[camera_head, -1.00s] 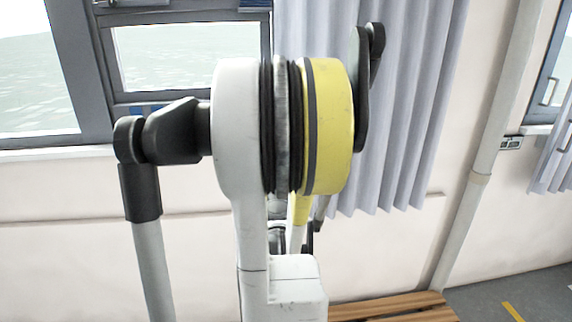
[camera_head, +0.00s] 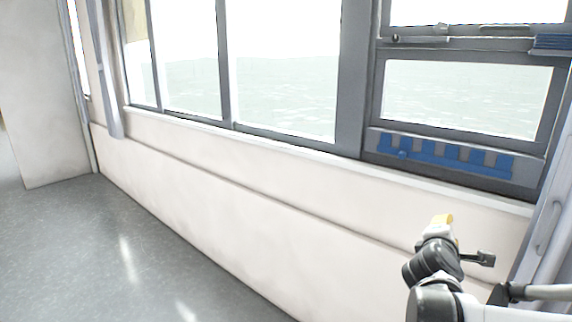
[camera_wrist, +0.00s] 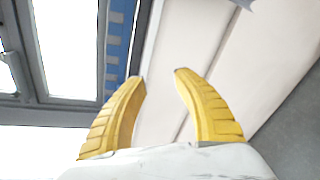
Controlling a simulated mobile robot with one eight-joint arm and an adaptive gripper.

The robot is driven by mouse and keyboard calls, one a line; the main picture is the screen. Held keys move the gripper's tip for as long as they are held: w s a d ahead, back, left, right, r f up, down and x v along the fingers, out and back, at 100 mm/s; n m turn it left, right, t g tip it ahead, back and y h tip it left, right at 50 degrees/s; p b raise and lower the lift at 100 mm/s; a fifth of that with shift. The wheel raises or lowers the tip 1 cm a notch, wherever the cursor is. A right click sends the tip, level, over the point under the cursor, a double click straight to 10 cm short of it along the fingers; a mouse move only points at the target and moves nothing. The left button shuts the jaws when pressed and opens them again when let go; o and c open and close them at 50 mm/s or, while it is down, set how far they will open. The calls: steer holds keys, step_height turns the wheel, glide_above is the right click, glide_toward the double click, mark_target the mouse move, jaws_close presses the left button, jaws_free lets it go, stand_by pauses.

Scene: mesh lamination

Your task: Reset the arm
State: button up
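My gripper (camera_wrist: 160,75) shows in the wrist view as two yellow ribbed fingers that stand apart, with nothing between them. It is open and empty, with the pale wall behind it. In the head view my arm is at the lower right, bent, with white and dark grey links, and its lower part is cut off by the frame. A small yellow part (camera_head: 443,221) at its top end appears to be the gripper, too small there to show the fingers clearly.
A pale wall (camera_head: 240,210) with large grey-framed windows (camera_head: 280,60) runs from the left to the lower right. Blue pieces (camera_head: 440,153) line the right window frame. A curtain (camera_head: 550,230) hangs at the right edge. The grey floor (camera_head: 90,250) is clear at the left.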

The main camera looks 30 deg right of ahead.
steer(key=w+a+f+m+t+y, duration=0.1)
steer(key=w+a+f+m+y, duration=0.1)
steer(key=a, duration=0.6)
steer(key=w+a+f+m+y, duration=0.1)
steer(key=w+a+m+y, duration=0.15)
steer(key=a, duration=0.45)
steer(key=w+a+f+m+t+y, duration=0.1)
steer(key=w+a+f+m+y, duration=0.15)
steer(key=a, duration=0.55)
steer(key=s+a+f+m+y, duration=0.1)
steer(key=s+a+y, duration=0.1)
steer(key=a, duration=0.8)
steer(key=s+a+f+m+g+y, duration=0.1)
steer(key=a+y, duration=0.4)
steer(key=a, duration=0.5)
steer(key=shift+s+a+f+m, duration=0.2)
steer(key=shift+s+f+m, duration=0.45)
steer(key=shift+s, duration=0.6)
